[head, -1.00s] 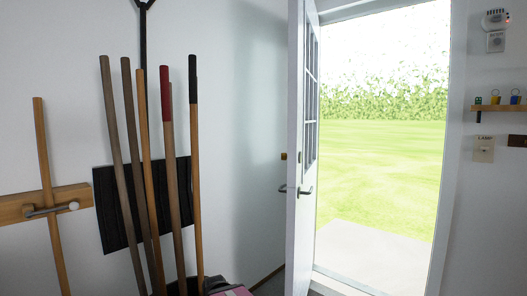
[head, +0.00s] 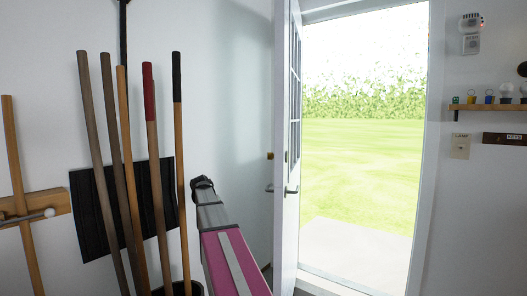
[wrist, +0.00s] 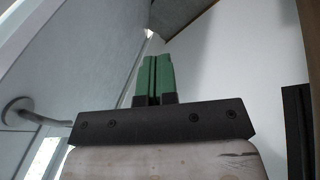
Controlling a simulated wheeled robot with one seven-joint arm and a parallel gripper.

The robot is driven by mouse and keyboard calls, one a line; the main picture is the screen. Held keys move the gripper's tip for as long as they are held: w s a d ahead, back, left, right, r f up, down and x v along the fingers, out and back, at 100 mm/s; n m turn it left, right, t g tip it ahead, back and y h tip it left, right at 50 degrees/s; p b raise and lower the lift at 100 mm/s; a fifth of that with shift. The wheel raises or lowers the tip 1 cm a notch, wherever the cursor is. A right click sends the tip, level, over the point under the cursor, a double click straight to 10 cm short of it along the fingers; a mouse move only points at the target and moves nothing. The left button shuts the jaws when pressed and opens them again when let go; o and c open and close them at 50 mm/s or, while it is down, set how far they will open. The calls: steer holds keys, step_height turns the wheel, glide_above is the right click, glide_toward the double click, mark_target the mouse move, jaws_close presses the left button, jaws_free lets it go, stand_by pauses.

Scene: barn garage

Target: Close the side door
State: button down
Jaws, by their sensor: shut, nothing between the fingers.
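The white side door (head: 283,225) stands open into the room, seen nearly edge-on, with a glazed upper part. Its lever handle (head: 291,190) shows on the doorway side, and another lever (head: 269,188) shows on the wall side. In the wrist view the door (wrist: 75,75) fills the left, with a lever handle (wrist: 28,118) at the left edge. My gripper (wrist: 155,62) has its green fingers together and empty. It is right of the door's face in that view, with no visible contact. In the head view my pink and grey arm reaches up left of the door; its fingers cannot be made out.
Several long-handled tools (head: 125,180) lean on the left wall by a black panel (head: 92,215). The doorway opens onto a lawn (head: 360,175) and a pale slab (head: 355,245). A small shelf (head: 485,108) is on the right wall. The doorway looks clear.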

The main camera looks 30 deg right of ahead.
steer(key=w+d+r+m+h, duration=0.15)
steer(key=d+r, duration=0.35)
steer(key=r, duration=0.7)
steer(key=d+r+m+g, duration=0.15)
steer(key=d+r, duration=0.35)
steer(key=r, duration=0.7)
steer(key=w+d+r+m+h, duration=0.1)
steer(key=d+r+m, duration=0.35)
steer(key=r, duration=0.85)
steer(key=s+d+f+n, duration=0.1)
steer(key=s+d+f, duration=0.2)
steer(key=d+f, duration=0.5)
steer(key=shift+d+n, duration=0.35)
steer(key=shift+d, duration=0.65)
steer(key=shift+s+f, duration=0.1)
steer(key=shift+s, duration=0.1)
